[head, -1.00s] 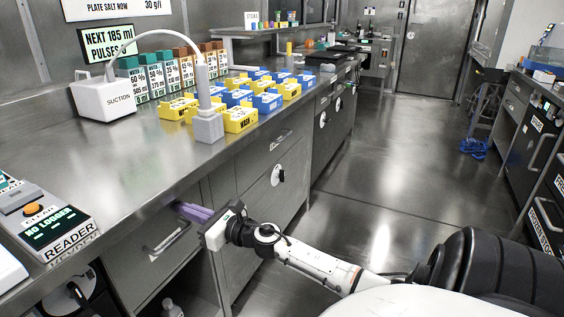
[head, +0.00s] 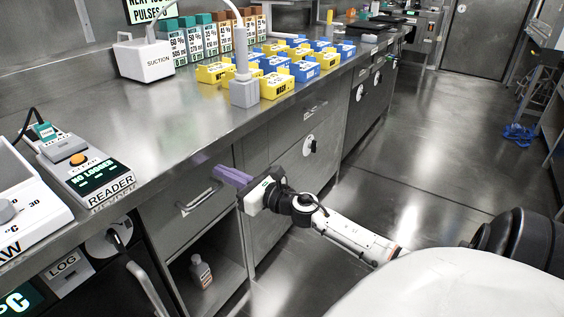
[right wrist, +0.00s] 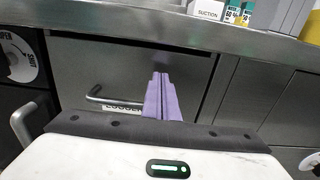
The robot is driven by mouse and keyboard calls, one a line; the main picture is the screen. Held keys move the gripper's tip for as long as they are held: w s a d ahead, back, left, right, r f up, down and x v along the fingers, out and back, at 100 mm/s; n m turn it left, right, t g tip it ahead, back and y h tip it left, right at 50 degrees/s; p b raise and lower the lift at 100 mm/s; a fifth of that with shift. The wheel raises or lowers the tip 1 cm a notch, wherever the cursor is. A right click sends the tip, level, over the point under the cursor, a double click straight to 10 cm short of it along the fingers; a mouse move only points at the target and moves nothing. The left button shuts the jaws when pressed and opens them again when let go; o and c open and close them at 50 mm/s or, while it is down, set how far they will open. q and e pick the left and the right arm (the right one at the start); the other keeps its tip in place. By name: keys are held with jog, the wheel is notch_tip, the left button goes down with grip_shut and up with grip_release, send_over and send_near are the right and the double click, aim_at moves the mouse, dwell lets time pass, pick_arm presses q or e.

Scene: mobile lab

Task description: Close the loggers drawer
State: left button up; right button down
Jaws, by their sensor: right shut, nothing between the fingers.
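The loggers drawer (head: 170,222) is a grey metal front with a bar handle (head: 197,201), under the counter's edge. It looks flush or nearly flush with the cabinet; a small gap cannot be ruled out. My left gripper is not in view.
The counter (head: 190,125) overhangs the drawer and carries a reader (head: 85,170), a suction unit (head: 145,60) and several yellow and blue boxes. An open shelf with a bottle (head: 201,270) lies below the drawer.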

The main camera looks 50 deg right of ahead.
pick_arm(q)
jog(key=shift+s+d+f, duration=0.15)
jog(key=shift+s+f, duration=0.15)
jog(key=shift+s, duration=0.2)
pick_arm(e)
jog(key=s+d, duration=0.1)
jog(key=s, duration=1)
jog(key=shift+d, duration=0.25)
jog(key=shift+f, duration=0.1)
